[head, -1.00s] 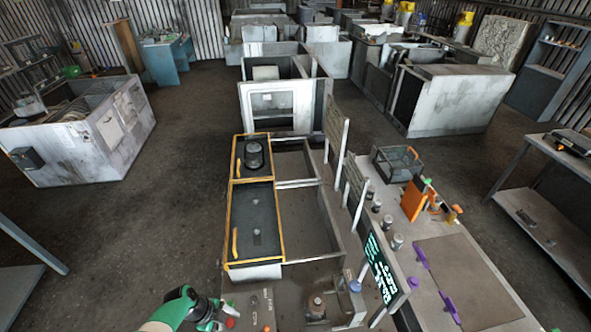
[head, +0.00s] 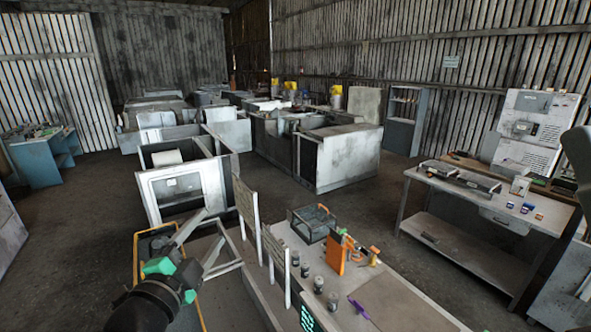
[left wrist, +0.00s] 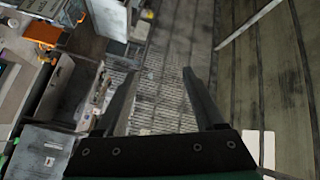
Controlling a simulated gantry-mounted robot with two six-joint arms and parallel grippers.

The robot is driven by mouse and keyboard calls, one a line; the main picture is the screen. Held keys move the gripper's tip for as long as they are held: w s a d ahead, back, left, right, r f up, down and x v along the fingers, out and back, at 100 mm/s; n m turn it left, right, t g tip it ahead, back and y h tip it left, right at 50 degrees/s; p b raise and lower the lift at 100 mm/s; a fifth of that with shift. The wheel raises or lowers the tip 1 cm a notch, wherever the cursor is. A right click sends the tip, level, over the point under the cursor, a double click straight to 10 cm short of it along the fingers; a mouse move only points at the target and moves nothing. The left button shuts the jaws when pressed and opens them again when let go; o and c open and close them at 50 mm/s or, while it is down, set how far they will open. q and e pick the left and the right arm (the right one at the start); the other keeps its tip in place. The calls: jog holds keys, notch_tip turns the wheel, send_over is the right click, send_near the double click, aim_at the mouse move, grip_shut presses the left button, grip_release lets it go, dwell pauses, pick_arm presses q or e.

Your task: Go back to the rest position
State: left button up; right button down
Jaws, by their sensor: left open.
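My left gripper (head: 212,236) is raised in the lower left of the head view, with its black and green body in front of the workbench. Its two fingers are apart with nothing between them. In the left wrist view the open fingers (left wrist: 159,76) point out over empty space, with floor and a slatted surface beyond. My right gripper does not show in either view.
The bench carries a wire basket (head: 313,224), an orange holder (head: 335,254), several small dark jars and upright boards (head: 248,212). A grey table (head: 465,190) stands at the right. Large grey housings (head: 183,190) fill the middle, with open floor between.

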pick_arm(q)
jog(key=s+a+r+n+t, duration=0.1)
jog(key=s+r+n+t, duration=1.05)
jog(key=s+r, duration=1.25)
notch_tip(320, 180, down, 39)
jog(key=n+g+b, duration=0.2)
jog(key=b, duration=3.7)
jog(key=shift+w+f+n+y, duration=0.2)
jog(key=shift+n+y, duration=0.15)
jog(key=shift+y, duration=0.05)
